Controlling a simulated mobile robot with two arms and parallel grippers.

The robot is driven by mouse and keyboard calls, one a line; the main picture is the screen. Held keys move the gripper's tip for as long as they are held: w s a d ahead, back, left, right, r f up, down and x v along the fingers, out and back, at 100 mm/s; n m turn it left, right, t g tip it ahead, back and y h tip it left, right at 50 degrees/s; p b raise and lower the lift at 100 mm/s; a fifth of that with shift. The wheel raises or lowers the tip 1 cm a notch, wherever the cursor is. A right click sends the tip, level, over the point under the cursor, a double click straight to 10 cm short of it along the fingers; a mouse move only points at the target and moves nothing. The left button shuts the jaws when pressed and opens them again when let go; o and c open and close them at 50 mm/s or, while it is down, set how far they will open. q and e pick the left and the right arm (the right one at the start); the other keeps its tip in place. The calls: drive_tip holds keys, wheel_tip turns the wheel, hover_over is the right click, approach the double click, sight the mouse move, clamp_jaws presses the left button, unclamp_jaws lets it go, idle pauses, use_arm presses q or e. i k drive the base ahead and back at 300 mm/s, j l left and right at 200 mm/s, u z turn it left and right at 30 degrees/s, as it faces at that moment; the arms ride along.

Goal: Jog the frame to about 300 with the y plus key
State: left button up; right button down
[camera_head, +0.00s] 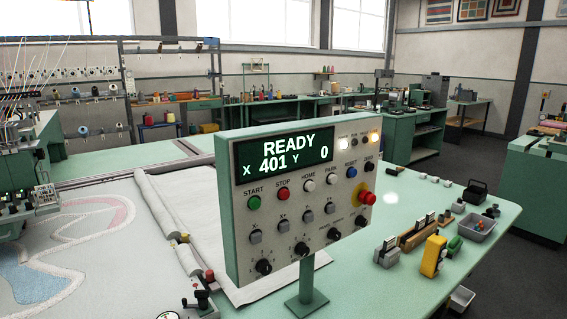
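The control panel (229,200) stands on a green post in the middle of the view. Its display (283,156) reads READY, X 401, Y 0. A slanting row of grey jog keys (283,223) sits below the coloured buttons; their small labels are hard to read, so I cannot tell which is y plus. The frame's pale cloth (90,258), with a pink and blue pattern, lies at the left, partly cut off by the picture edge. Neither of my grippers is in view.
A red emergency knob (367,198) sticks out at the panel's right. A green START button (254,203) and black knobs share the panel face. The green table (350,285) holds a yellow tool (433,256) and a grey tray (472,228). Rolled white cloth (165,210) lies behind the panel.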

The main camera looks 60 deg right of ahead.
sight(331, 208)
drive_tip(key=k+l, duration=0.15)
drive_tip(key=l, duration=0.2)
drive_tip(key=k+l+z, duration=0.1)
drive_tip(key=l, duration=0.3)
drive_tip(key=k+l+z, duration=0.1)
drive_tip(key=l, duration=0.3)
drive_tip(key=k+l, duration=0.2)
drive_tip(key=l, duration=0.2)
drive_tip(key=k+l+z, duration=0.1)
drive_tip(key=l, duration=0.25)
drive_tip(key=k+l, duration=0.1)
drive_tip(key=l, duration=0.3)
drive_tip(key=z, duration=0.05)
